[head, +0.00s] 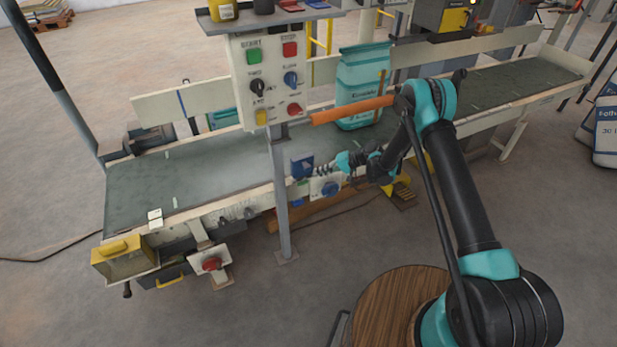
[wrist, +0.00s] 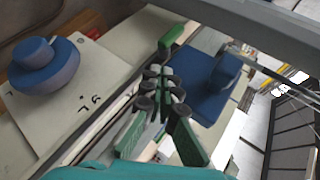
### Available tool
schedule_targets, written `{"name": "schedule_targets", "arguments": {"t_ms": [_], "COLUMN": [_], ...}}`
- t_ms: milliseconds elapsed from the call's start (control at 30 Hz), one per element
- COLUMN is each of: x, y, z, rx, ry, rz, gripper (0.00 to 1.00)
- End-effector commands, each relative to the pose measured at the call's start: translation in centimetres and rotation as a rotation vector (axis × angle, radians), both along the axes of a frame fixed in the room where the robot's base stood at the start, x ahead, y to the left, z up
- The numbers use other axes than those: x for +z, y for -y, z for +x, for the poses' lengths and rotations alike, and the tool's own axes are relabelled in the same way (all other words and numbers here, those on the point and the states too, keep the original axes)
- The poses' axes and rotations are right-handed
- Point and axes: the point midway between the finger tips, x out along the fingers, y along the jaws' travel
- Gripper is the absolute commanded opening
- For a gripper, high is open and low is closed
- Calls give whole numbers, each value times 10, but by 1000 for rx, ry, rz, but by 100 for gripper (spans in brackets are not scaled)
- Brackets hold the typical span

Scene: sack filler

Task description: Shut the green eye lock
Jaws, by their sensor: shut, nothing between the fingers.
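In the wrist view a small green lever-like piece (wrist: 178,34) stands just beyond my fingertips, on the pale rail's edge. It looks like the green eye lock; whether it is open or shut I cannot tell. My gripper (wrist: 163,76) is shut and empty, its tips just short of the green piece, with a small gap as far as I can tell. In the head view my gripper (head: 319,170) reaches left to the conveyor's front side, close to a blue box. The green piece is too small or hidden to make out there.
The blue box (head: 302,165) is beside my gripper; it also shows in the wrist view (wrist: 211,88). A white panel with a blue knob (wrist: 45,66) is at left. The control post (head: 279,200) stands left of my gripper. A sack (head: 361,82) is on the belt behind.

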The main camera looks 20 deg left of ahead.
Motion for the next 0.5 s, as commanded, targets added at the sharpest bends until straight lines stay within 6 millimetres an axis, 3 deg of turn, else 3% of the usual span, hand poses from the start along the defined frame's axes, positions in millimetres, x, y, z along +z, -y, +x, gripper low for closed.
{"name": "schedule_targets", "arguments": {"t_ms": [500], "x": [0], "y": [27], "z": [32], "rx": [1], "ry": [0], "rz": [0], "gripper": [0]}}
